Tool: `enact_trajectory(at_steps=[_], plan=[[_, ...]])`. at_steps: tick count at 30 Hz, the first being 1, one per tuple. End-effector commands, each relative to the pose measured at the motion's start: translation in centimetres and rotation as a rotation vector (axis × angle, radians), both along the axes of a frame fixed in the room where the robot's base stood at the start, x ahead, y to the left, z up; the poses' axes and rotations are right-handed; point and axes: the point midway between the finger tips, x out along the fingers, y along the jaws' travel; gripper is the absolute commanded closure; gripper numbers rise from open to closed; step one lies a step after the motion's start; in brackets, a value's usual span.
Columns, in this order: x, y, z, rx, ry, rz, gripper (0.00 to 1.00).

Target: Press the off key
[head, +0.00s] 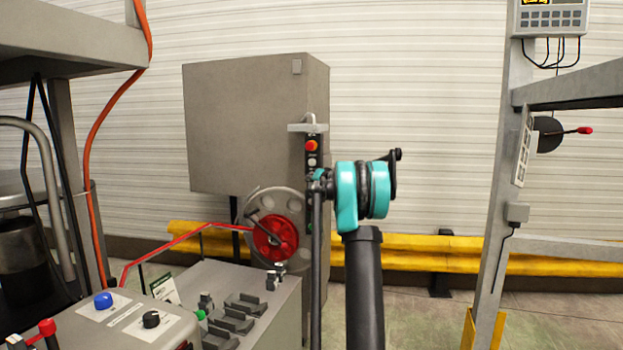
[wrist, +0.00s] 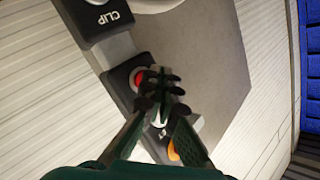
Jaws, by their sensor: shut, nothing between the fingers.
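A dark control strip (head: 312,138) is on the right side of the grey cabinet, with an orange-red button (head: 311,146) and a pale button (head: 312,161) below it. In the wrist view, the strip shows a red button (wrist: 138,79), a pale key partly behind my fingers, and an orange part (wrist: 173,150). No key legibly reads "off", so I cannot tell which one it is. My gripper (wrist: 160,92) is shut and empty in front of the strip, its fingertips overlapping the red button's edge. Contact cannot be told. In the head view, my wrist hides the strip's lower part.
The grey cabinet (head: 235,125) stands behind the strip. A yellow rail (head: 440,253) runs along the wall. A grey post (head: 497,200) stands at right.

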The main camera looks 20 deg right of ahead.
Motion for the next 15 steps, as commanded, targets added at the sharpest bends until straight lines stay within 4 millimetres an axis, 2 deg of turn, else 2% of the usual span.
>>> enact_trajectory(at_steps=[8,15], plan=[[-0.1,0.1,0.0,0.0,0.0,0.0,1.0],[-1.7,1.3,0.0,0.0,0.0,0.0,1.0]])
